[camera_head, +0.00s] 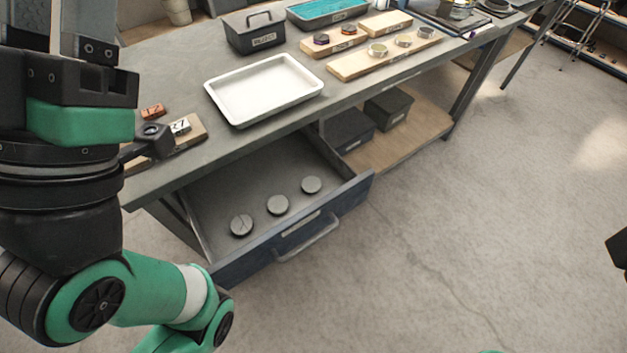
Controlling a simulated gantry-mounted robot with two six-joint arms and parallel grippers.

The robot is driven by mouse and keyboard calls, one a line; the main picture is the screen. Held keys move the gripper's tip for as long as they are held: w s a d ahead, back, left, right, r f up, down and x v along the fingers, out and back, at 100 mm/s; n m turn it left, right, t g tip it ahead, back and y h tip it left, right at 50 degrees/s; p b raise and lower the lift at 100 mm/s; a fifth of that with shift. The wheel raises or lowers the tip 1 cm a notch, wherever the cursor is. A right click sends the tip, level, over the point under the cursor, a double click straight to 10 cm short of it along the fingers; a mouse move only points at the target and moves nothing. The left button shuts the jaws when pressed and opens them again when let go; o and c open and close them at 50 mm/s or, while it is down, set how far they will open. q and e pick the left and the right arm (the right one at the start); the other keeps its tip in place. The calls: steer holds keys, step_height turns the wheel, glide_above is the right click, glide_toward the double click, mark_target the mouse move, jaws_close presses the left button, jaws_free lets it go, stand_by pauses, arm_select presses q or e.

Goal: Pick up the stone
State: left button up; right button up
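Three round grey stone-like discs lie in a row in the open drawer (195,215): a near-left one (242,225) with a dark mark on top, a middle one (277,205) and a right one (311,185). I cannot tell which is the stone meant. My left arm fills the left edge. A dark part, seemingly my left gripper (150,140), is over the bench's left end, away from the drawer discs; its opening cannot be made out. Only a dark piece of what may be my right arm shows at the right edge.
An empty white tray (263,122) lies on the bench. Behind it are a lidded black box (253,47), a teal-lined tray (325,20) and wooden boards (346,70) holding small round pieces. A numbered tag (180,126) sits at left. Black bins (389,108) stand on the lower shelf.

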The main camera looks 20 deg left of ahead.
stand_by(0.4)
arm_select(q)
steer(key=o, duration=0.9)
